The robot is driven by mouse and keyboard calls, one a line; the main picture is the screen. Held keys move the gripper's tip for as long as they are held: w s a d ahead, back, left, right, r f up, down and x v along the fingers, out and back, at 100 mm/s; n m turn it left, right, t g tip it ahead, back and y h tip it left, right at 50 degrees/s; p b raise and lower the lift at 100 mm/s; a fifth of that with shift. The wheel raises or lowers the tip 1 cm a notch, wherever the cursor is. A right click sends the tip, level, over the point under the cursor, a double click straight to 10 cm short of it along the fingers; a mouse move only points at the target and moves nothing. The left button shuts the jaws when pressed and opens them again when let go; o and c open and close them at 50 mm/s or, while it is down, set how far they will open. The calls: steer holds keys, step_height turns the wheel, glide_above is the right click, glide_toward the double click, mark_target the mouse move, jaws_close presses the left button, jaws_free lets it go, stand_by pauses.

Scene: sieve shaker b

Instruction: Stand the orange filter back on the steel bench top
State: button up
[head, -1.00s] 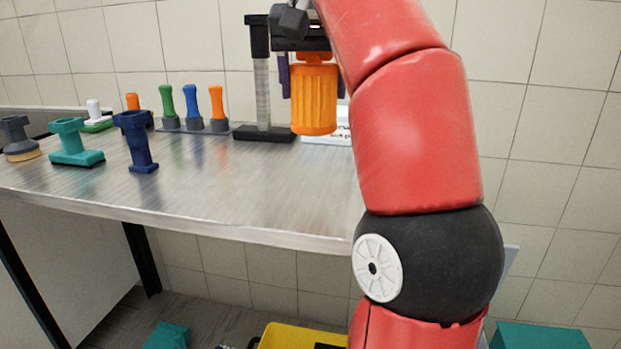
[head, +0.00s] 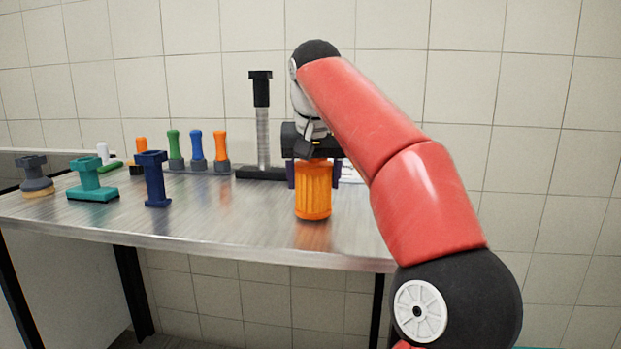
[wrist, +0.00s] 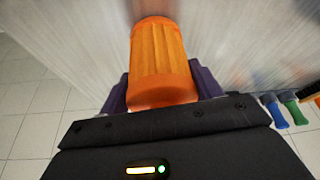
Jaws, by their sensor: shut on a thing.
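The orange filter (head: 313,192) is a ribbed cylinder, upright in the head view over the front right part of the steel bench top (head: 240,228). My gripper (head: 314,175) points down and is shut on it, with one dark purple finger on each side. In the wrist view the filter (wrist: 160,62) sits between the two fingers of my gripper (wrist: 161,86). Its lower end is at or very close to the bench, with an orange reflection just below; I cannot tell whether it touches. Its top is hidden by the gripper body.
A black stand with a threaded post (head: 262,130) is behind, left of the filter. Green (head: 175,150), blue (head: 196,150) and orange (head: 220,150) handled tools stand in a rack. A navy (head: 155,180) and a teal piece (head: 91,182) stand left. Bench between is clear.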

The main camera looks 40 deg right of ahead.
steer(key=shift+f+b, duration=0.3)
steer(key=shift+b, duration=0.15)
steer(key=o, duration=1.6)
steer(key=shift+r, duration=0.1)
steer(key=shift+r+p, duration=0.15)
steer(key=shift+p, duration=0.4)
steer(key=v, duration=0.7)
steer(key=shift+s+a+r+p, duration=0.2)
steer(key=shift+s+a+p, duration=0.05)
steer(key=shift+p, duration=0.05)
steer(key=shift+w, duration=0.1)
